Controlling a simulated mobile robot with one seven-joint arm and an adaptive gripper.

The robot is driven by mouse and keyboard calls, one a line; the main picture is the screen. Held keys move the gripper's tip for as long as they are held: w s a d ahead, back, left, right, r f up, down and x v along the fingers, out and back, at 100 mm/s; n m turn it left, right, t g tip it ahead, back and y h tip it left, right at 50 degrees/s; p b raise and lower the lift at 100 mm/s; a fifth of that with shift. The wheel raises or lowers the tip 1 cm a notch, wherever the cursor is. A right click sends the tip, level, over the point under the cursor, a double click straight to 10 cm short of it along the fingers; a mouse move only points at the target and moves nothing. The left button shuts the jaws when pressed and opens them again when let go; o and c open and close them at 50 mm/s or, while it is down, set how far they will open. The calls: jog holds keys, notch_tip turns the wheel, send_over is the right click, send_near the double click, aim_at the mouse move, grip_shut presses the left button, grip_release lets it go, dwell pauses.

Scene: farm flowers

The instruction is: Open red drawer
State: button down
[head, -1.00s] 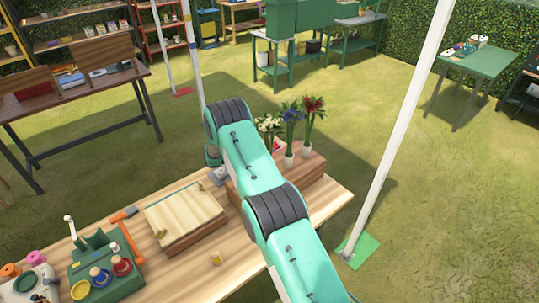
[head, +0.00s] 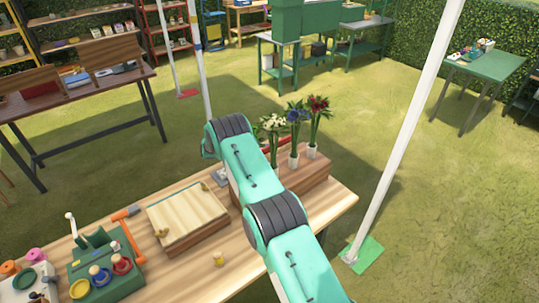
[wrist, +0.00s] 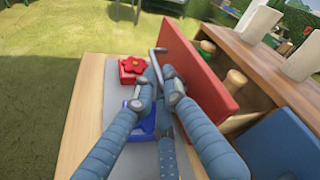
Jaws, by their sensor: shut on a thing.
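The red drawer (wrist: 203,72) shows in the wrist view as a flat red front standing out from a wooden box (wrist: 262,66). A gap behind the front shows wooden, knob-like pieces inside, so the drawer is partly open. Its grey metal handle (wrist: 155,57) sticks out toward my gripper (wrist: 158,86). My gripper's blue fingers are closed together on that handle. In the head view, a thin strip of the red drawer (head: 277,143) shows behind the flowers. My arm hides the gripper there.
A blue drawer front (wrist: 282,146) lies beside the red one. Flower vases (head: 293,160) stand on the box. Open grass (wrist: 45,60) lies beyond the table edge.

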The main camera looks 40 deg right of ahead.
jog(key=w, duration=0.2)
jog(key=w+b, duration=0.1)
jog(key=w, duration=0.1)
jog(key=w+r+b, duration=0.1)
jog(key=w, duration=0.1)
jog(key=shift+d, duration=0.15)
jog(key=c, duration=2)
grip_release()
jog(key=shift+c, duration=0.2)
jog(key=shift+o, duration=0.7)
jog(key=shift+s, duration=0.15)
jog(key=shift+f, duration=0.25)
jog(key=shift+a, duration=0.25)
